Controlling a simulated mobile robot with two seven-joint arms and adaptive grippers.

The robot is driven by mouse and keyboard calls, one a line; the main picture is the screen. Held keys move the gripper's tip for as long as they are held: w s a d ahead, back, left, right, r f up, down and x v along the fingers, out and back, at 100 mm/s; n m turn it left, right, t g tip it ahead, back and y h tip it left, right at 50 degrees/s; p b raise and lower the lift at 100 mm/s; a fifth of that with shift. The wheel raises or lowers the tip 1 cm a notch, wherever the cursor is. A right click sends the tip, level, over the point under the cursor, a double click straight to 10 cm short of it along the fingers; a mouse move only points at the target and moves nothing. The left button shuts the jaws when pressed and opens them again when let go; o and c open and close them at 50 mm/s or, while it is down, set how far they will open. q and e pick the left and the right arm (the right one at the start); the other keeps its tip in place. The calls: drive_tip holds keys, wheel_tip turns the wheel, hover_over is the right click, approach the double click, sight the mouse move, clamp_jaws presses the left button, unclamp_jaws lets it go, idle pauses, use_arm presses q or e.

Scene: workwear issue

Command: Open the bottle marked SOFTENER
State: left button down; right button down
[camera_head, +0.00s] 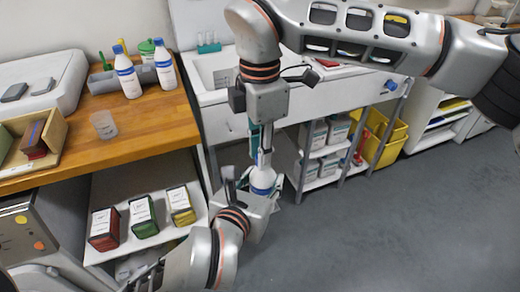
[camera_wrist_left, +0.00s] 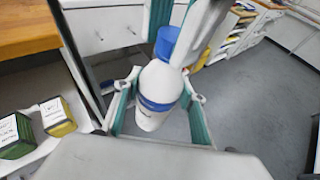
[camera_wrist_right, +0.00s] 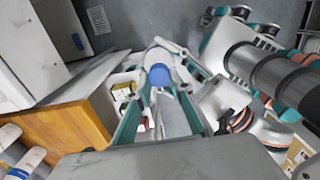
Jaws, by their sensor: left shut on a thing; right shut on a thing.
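A white bottle with a blue band (camera_head: 263,180) is held upright in front of the sink unit; its marking is not readable. My left gripper (camera_head: 262,190) is shut around its body, which also shows in the left wrist view (camera_wrist_left: 158,85). The bottle's blue cap (camera_wrist_left: 167,42) sits at its neck. My right gripper (camera_head: 263,154) comes down from above and is shut on the cap, which lies between its fingers in the right wrist view (camera_wrist_right: 160,75). Two similar white bottles, one left (camera_head: 128,78) and one right (camera_head: 165,70), stand on the wooden bench.
The wooden bench (camera_head: 150,118) also holds a clear cup (camera_head: 104,125) and a grey tray (camera_head: 102,82). Red, green and yellow boxes (camera_head: 143,217) stand on the shelf below. The sink unit (camera_head: 225,125) and yellow bins (camera_head: 385,140) are behind. Floor at right is clear.

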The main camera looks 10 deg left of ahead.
drive_tip(key=n, duration=0.4)
drive_tip(key=shift+w+r+n, duration=0.15)
drive_tip(key=shift+n, duration=0.15)
drive_tip(key=n, duration=0.5)
drive_tip(key=shift+d, duration=0.1)
drive_tip(key=n, duration=0.3)
drive_tip(key=shift+n, duration=0.4)
drive_tip(key=n, duration=0.5)
drive_tip(key=shift+d, duration=0.15)
drive_tip(key=n, duration=0.3)
drive_tip(key=shift+n, duration=0.4)
drive_tip(key=n, duration=0.5)
drive_tip(key=shift+d, duration=0.15)
drive_tip(key=n, duration=0.5)
drive_tip(key=shift+r, duration=0.1)
drive_tip(key=n, duration=0.3)
drive_tip(key=shift+n, duration=0.3)
drive_tip(key=shift+r, duration=0.2)
